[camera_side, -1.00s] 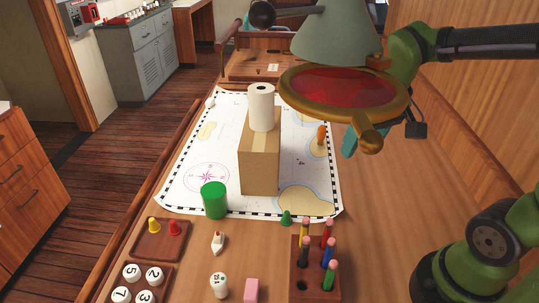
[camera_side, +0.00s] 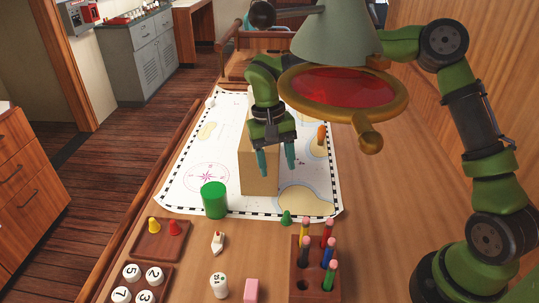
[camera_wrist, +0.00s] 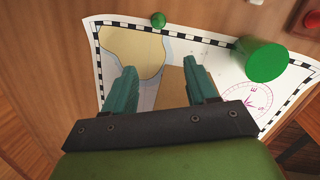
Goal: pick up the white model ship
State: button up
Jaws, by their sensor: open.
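A tall cardboard box (camera_side: 259,172) stands on the chart (camera_side: 180,192). Around the ship are a green cylinder (camera_side: 215,201), a tray with pegs (camera_side: 160,243), a numbered white piece (camera_side: 219,285), a pink block (camera_side: 251,290) and a pencil holder (camera_side: 300,272). A magnifier lamp (camera_side: 345,90) hangs at right.

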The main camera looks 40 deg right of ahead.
aim_at(217, 237)
jog(key=a+f+m, duration=0.1)
jog(key=a, duration=0.4)
jog(key=a+f+m+t, duration=0.1)
jog(key=a, duration=0.5)
jog(key=a+f+m+t, duration=0.1)
jog(key=a+f, duration=0.1)
jog(key=a, duration=0.4)
jog(key=shift+w+m, duration=0.1)
jog(key=shift+m, duration=0.2)
jog(key=shift+a+f, duration=0.2)
jog(key=shift+f, duration=0.1)
notch_tip(217, 237, down, 7)
grip_shut()
